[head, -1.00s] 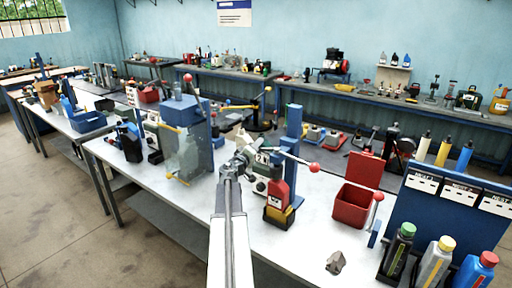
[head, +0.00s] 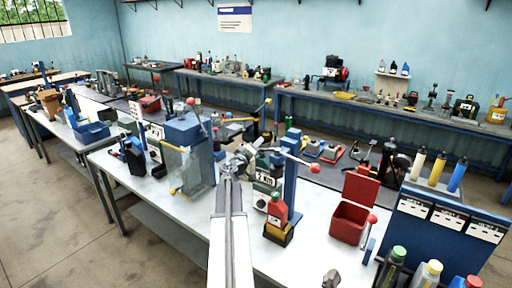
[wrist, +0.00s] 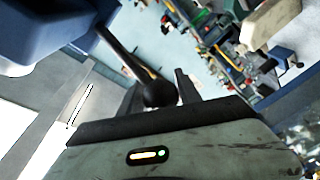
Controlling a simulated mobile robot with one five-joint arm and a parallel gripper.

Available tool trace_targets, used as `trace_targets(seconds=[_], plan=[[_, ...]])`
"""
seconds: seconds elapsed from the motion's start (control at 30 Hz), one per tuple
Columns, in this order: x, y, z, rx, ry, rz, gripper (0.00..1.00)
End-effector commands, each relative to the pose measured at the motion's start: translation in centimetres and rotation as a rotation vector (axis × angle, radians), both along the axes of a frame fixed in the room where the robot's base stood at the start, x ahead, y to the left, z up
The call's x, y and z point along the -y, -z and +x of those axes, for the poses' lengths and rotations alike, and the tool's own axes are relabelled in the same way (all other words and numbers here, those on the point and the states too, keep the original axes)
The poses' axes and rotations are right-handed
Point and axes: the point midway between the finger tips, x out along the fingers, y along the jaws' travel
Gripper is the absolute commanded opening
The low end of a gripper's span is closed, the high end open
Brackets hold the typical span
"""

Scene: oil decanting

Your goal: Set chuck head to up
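A grey-green machine (head: 266,172) with a blue column (head: 291,178) stands on the white bench. A thin lever with a red ball (head: 314,167) reaches right from near its top. I cannot make out a separate chuck head. My gripper (head: 240,160) is at the machine's upper left and covers part of it. In the wrist view, two dark fingers (wrist: 158,92) stand apart on either side of a black rounded knob. A black arm (wrist: 120,50) runs from this knob to the upper left. I cannot tell whether the fingers touch it.
A red and black bottle (head: 278,212) stands just in front of the machine. A blue machine with a clear guard (head: 195,168) is to the left. An open red box (head: 350,222) and a blue rack (head: 430,235) with bottles are to the right. Bare bench lies front left.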

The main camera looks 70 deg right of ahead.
Motion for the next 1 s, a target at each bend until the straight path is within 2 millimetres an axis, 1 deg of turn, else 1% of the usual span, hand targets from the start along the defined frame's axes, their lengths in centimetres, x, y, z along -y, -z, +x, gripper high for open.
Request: trace_targets(seconds=[0.07,0.33,0.43,0.57,0.8,0.9,1.0], plan=[[0.0,-0.1,0.0,0.001,0.001,0.000,0.57],[0.0,0.0,0.0,0.003,0.001,0.002,0.57],[-0.5,0.0,0.0,0.004,0.001,0.002,0.57],[-2.2,0.0,0.0,0.003,0.001,0.003,0.57],[-6.9,0.0,0.3,0.002,0.000,0.002,0.57],[-7.8,0.0,0.4,0.002,0.000,0.002,0.57],[-7.8,0.0,0.4,0.002,0.001,0.002,0.57]])
